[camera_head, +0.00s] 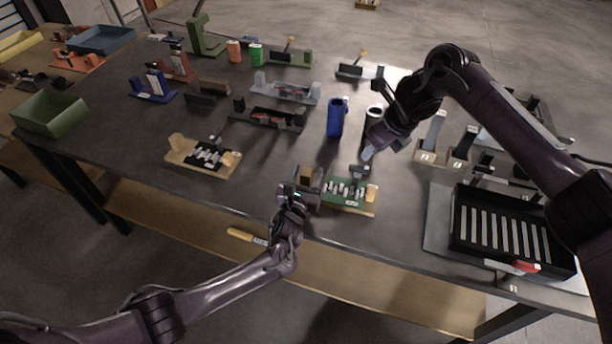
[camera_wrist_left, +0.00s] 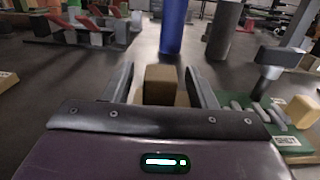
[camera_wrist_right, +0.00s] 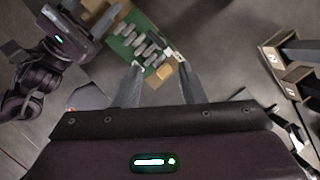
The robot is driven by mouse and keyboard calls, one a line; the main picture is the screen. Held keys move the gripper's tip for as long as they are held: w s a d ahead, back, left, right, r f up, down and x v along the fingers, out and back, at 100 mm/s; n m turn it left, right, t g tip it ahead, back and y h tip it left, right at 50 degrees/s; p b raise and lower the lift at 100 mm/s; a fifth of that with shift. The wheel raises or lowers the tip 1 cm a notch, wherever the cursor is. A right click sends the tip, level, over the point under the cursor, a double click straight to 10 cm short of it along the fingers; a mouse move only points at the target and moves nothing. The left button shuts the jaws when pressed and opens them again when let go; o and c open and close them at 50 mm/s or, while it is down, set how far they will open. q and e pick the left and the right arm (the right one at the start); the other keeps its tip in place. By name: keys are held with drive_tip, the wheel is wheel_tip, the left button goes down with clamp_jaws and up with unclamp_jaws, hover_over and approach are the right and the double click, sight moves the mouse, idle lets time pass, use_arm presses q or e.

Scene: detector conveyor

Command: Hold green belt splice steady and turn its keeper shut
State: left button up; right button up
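The green belt splice (camera_head: 349,205) lies near the table's front edge, with metal bars across it and a tan block (camera_head: 372,193) at its right end. A brown block (camera_head: 307,173) stands at its left end. My left gripper (camera_head: 303,186) is open at this end; in the left wrist view the brown block (camera_wrist_left: 160,84) is between the fingers, with gaps on both sides. The dark keeper handle (camera_wrist_left: 272,68) stands up at the splice's far side. My right gripper (camera_head: 368,152) is open and empty, above and behind the splice; the right wrist view shows the splice (camera_wrist_right: 125,48) beyond its fingers.
A similar tan splice (camera_head: 190,163) lies to the left. A blue cylinder (camera_head: 337,118) and a dark cylinder (camera_head: 373,115) stand behind. A black slatted tray (camera_head: 463,225) is at right. A yellow-handled tool (camera_head: 240,235) lies on the lower shelf.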

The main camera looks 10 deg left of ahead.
sight(360, 167)
use_arm(q)
clamp_jaws()
use_arm(e)
drive_tip(key=o, duration=0.3)
drive_tip(key=shift+a, duration=0.1)
drive_tip(key=shift+o, duration=1.2)
drive_tip(key=shift+a+m, duration=0.25)
drive_tip(key=shift+m, duration=0.15)
drive_tip(key=shift+o, duration=1.1)
drive_tip(key=w+a+r+m+t, duration=0.1)
drive_tip(key=a+m+t, duration=0.1)
drive_tip(key=a+m, duration=0.4)
drive_tip(key=shift+w+r+m, duration=0.15)
drive_tip(key=shift+r+m, duration=0.2)
drive_tip(key=shift+m, duration=0.75)
drive_tip(key=a+r+m+t, duration=0.2)
drive_tip(key=a+r+m, duration=0.1)
drive_tip(key=m, duration=1.1)
drive_tip(key=s+d+f+m+g+h, duration=0.1)
drive_tip(key=s+d+m+h, duration=0.15)
drive_tip(key=m, duration=0.95)
drive_tip(key=s+d+f+m+g+h, duration=0.15)
drive_tip(key=d+m, duration=0.25)
drive_tip(key=m, duration=0.7)
drive_tip(key=shift+y, duration=0.4)
drive_tip(key=x, duration=1.2)
drive_tip(key=shift+w, duration=0.3)
